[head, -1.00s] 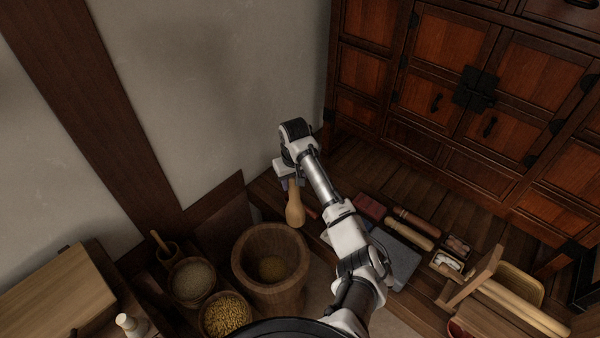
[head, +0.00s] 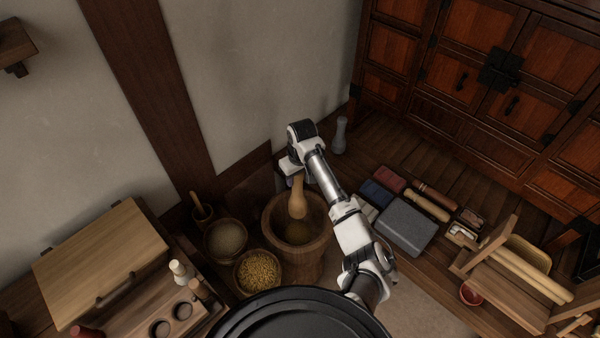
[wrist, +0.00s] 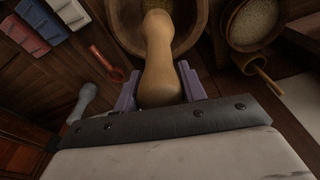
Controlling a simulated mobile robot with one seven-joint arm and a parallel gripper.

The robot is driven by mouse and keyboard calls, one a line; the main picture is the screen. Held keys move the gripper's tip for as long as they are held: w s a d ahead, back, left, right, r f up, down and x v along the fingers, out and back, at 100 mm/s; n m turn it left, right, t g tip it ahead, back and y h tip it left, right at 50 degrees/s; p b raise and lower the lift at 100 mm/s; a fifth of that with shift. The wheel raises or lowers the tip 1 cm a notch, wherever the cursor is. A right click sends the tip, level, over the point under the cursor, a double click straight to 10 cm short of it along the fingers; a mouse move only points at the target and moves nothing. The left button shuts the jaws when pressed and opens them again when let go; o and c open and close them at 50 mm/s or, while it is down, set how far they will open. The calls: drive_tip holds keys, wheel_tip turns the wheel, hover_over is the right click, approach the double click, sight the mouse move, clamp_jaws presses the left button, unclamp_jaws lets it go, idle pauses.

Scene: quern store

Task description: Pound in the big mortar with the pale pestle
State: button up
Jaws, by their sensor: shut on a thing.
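The big mortar (head: 318,262) is a wide wooden tub with a little yellowish grain at its bottom. It stands left of my arm in the head view, and its rim also shows at the top of the wrist view (wrist: 196,38). The pale pestle (head: 297,200) is a smooth light-wood club. My gripper (wrist: 160,92) is shut on the pestle (wrist: 158,50), with a lilac finger on each side. In the head view the pestle hangs down over the mortar's opening. I cannot tell whether its lower end touches the grain.
Bowls of pale grain (head: 226,238) and yellow grain (head: 258,271) stand close left of the mortar. A wooden box (head: 100,262) is farther left. A grey stone slab (head: 405,227) lies right of my arm. A grey pestle-shaped thing (head: 340,135) stands by the wall.

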sight(298, 192)
drive_tip(key=shift+f+b, duration=3.8)
drive_tip(key=shift+f, duration=0.9)
wheel_tip(298, 192, down, 7)
drive_tip(key=b, duration=0.3)
drive_tip(key=shift+r, duration=0.1)
drive_tip(key=shift+f+b, duration=0.35)
wheel_tip(298, 192, up, 8)
drive_tip(key=p, duration=0.8)
drive_tip(key=shift+r, duration=0.2)
drive_tip(key=shift+f, duration=0.15)
